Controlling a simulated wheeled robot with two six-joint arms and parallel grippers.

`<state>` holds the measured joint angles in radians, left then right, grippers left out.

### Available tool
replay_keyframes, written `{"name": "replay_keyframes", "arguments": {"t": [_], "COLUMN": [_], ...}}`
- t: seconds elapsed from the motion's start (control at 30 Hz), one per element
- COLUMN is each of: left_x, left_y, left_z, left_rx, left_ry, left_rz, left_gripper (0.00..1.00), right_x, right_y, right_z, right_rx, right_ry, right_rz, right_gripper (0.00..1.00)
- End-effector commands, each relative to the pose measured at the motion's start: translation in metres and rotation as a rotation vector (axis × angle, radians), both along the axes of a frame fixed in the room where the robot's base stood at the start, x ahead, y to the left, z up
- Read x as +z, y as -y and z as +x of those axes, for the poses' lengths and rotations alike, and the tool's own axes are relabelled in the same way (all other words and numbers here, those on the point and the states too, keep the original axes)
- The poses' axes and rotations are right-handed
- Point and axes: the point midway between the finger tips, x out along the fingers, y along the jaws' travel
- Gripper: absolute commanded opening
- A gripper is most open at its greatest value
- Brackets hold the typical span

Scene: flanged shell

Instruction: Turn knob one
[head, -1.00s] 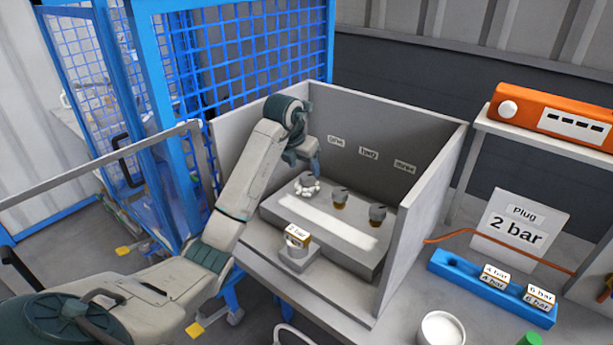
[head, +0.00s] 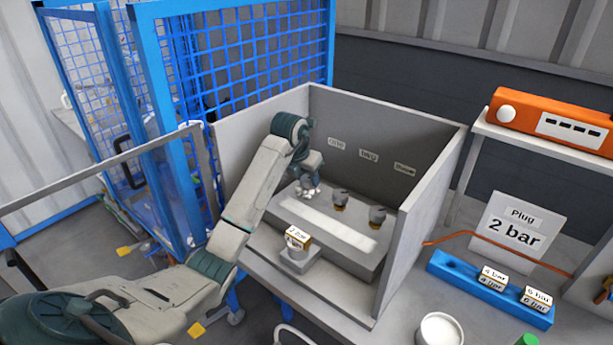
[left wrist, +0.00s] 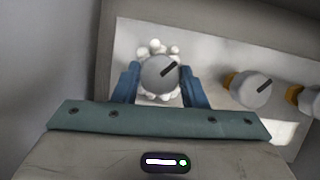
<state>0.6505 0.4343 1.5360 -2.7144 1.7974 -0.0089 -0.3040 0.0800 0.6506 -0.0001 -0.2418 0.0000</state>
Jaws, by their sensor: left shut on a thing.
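Knob one (left wrist: 159,72) is the grey round knob at the left end of the row, under the label "one" (head: 336,143). Its dark pointer line slants up to the right in the left wrist view. My left gripper (left wrist: 160,84) has a blue finger on each side of this knob and is shut on it. White rounded lumps show around the knob. In the head view my left gripper (head: 308,187) is over knob one and hides most of it. Knob two (left wrist: 250,89) and knob three (head: 377,214) stand to the right. My right gripper is not in view.
Grey walls of the box (head: 425,210) enclose the knob panel. A "2 bar" block (head: 299,238) sits on a stand in front. At right are a blue rack (head: 455,267) with two blocks, a "Plug 2 bar" sign (head: 517,232) and a white bowl (head: 441,329).

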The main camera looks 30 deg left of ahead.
Motion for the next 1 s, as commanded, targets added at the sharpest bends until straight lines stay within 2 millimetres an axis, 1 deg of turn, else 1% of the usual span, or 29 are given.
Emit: {"name": "replay_keyframes", "arguments": {"t": [0.17, 0.37, 1.0], "left_x": [0.0, 0.0, 0.0], "left_y": [-0.001, -0.002, -0.004], "left_z": [0.0, 0.0, 0.002], "left_rx": [-0.022, -0.113, -0.653], "left_ry": [0.001, 0.001, 0.004], "left_rz": [0.001, 0.0, 0.0], "left_gripper": [0.16, 0.16, 0.16], "right_x": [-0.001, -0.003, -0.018], "right_y": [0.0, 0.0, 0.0], "right_z": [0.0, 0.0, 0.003], "right_rx": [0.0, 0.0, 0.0], "right_ry": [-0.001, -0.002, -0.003], "right_rz": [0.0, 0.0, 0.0], "right_gripper": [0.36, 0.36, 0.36]}}
